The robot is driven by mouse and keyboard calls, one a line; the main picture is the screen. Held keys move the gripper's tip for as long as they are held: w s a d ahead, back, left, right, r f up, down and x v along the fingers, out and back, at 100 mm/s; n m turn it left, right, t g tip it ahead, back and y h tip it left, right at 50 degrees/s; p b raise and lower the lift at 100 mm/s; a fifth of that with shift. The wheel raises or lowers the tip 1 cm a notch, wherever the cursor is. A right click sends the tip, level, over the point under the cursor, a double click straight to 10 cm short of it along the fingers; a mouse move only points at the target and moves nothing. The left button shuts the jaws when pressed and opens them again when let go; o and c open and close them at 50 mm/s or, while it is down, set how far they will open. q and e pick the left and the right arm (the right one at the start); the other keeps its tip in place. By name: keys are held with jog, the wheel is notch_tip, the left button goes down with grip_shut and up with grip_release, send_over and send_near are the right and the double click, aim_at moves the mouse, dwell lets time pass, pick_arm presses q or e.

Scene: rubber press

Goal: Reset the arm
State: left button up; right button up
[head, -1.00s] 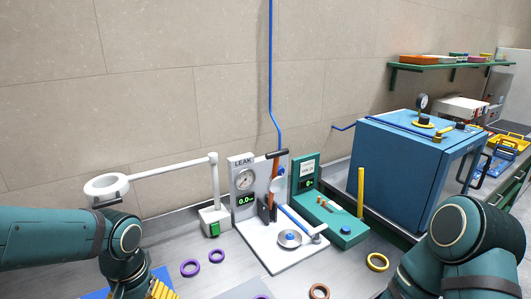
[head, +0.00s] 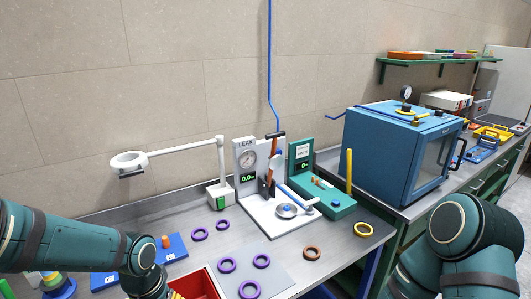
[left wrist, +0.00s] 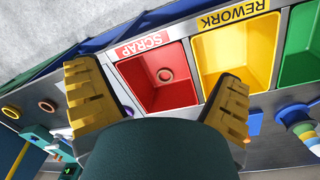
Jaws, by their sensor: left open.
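My left arm (head: 75,245) reaches in from the left in the head view, with its gripper mostly cut off by the bottom edge. In the left wrist view my left gripper (left wrist: 160,100) is open, its two yellow-padded fingers wide apart with nothing between them.
Purple rings (head: 227,265) lie on the bench, with a brown ring (head: 312,253) and a yellow ring (head: 363,230) to the right. The leak tester (head: 245,160), green device (head: 335,204), lamp magnifier (head: 129,162) and blue press cabinet (head: 385,160) stand behind. A yellow REWORK bin (left wrist: 232,55) adjoins the SCRAP bin.

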pick_arm(q)
jog(key=s+d+f+n+h, duration=0.1)
jog(key=s+d+f, duration=0.25)
jog(key=f, duration=0.55)
jog(key=s+d+f+n+h, duration=0.1)
jog(key=s+d+f, duration=0.25)
jog(key=f, duration=0.55)
jog(key=s+d+f+n+h, duration=0.15)
jog(key=s+f, duration=0.25)
jog(key=f, duration=0.5)
jog(key=w+d+f+m+t+b, duration=0.1)
jog(key=w+d+f+m+b, duration=0.1)
jog(key=b, duration=0.8)
jog(key=w+d+f, duration=0.1)
jog(key=w+f, duration=0.1)
jog(key=w, duration=0.1)
jog(key=shift+w+f+t+y, duration=0.25)
jog(key=shift+w+t+y, duration=0.1)
jog(key=shift+w+t, duration=0.05)
pick_arm(e)
notch_tip(320, 180, down, 11)
jog(key=s, duration=0.1)
jog(key=shift+s+a+r+g, duration=0.15)
jog(key=shift+s+a+g, duration=0.1)
jog(key=shift+a+g, duration=0.05)
